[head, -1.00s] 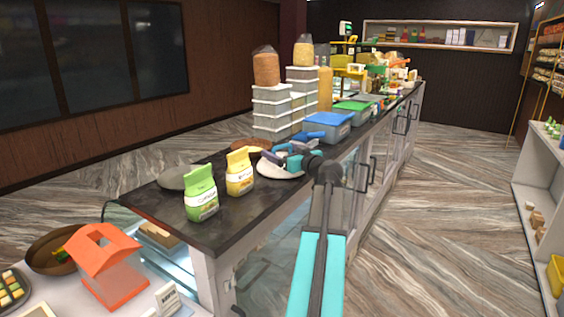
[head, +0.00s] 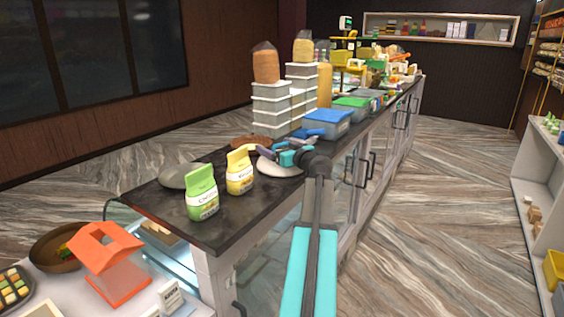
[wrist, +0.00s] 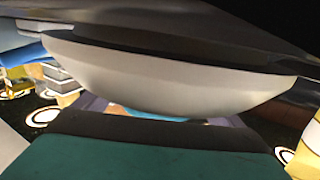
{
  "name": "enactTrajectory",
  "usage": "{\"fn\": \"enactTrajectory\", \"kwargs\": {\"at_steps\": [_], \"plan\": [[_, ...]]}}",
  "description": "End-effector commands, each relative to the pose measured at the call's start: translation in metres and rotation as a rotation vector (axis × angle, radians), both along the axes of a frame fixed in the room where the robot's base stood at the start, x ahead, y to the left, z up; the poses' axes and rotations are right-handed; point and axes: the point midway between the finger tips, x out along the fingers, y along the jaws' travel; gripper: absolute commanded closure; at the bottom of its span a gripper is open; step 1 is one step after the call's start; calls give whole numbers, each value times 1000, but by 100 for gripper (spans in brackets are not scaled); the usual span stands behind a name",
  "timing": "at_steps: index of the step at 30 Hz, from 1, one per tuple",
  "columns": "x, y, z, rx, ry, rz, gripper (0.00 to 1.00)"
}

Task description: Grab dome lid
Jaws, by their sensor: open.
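A pale, shallow rounded piece (head: 284,171), which looks like the dome lid, lies on the dark counter top beside the yellow bag. My gripper (head: 264,152) is over it at its far side, with the jaws open. In the wrist view the pale rounded piece (wrist: 165,78) fills the middle, right in front of my gripper's teal body, with a dark band along its upper edge. It hides most of the fingers there, and I cannot tell whether they touch it.
A yellow bag (head: 240,172) and a green bag (head: 202,193) stand left of my gripper. A grey round piece (head: 180,177) and a brown one (head: 250,142) lie nearby. Stacked tubs (head: 271,108) and a blue-lidded box (head: 327,120) stand behind. The counter's front corner is clear.

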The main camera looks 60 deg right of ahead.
Motion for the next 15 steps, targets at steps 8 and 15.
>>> {"fn": "enactTrajectory", "kwargs": {"at_steps": [8, 15], "plan": [[0, 0, 0, 0, 0, 1, 53], [1, 0, 1, 0, -1, 1, 61]]}}
